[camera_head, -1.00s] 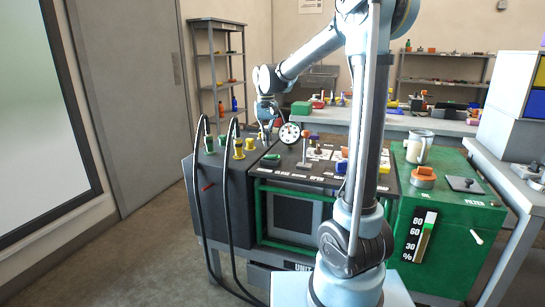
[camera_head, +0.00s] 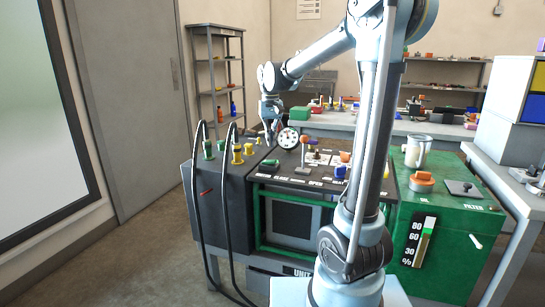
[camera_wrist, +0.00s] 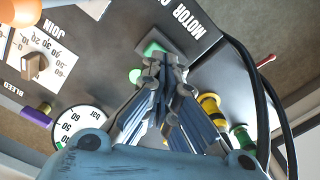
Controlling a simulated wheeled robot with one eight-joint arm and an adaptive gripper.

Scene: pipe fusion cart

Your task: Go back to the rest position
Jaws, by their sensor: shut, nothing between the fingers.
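My gripper (camera_head: 270,139) is above the back left part of the dark cart (camera_head: 222,181), near the round gauge (camera_head: 288,138). In the wrist view my gripper (camera_wrist: 160,62) has its fingers together, with nothing held. Below the fingertips, the wrist view shows a green part (camera_wrist: 152,47) on the panel near the word MOTOR. The gauge also shows at the lower left of the wrist view (camera_wrist: 78,121). My arm hides part of the cart's right side in the head view.
A green cabinet (camera_head: 455,230) is at the right.

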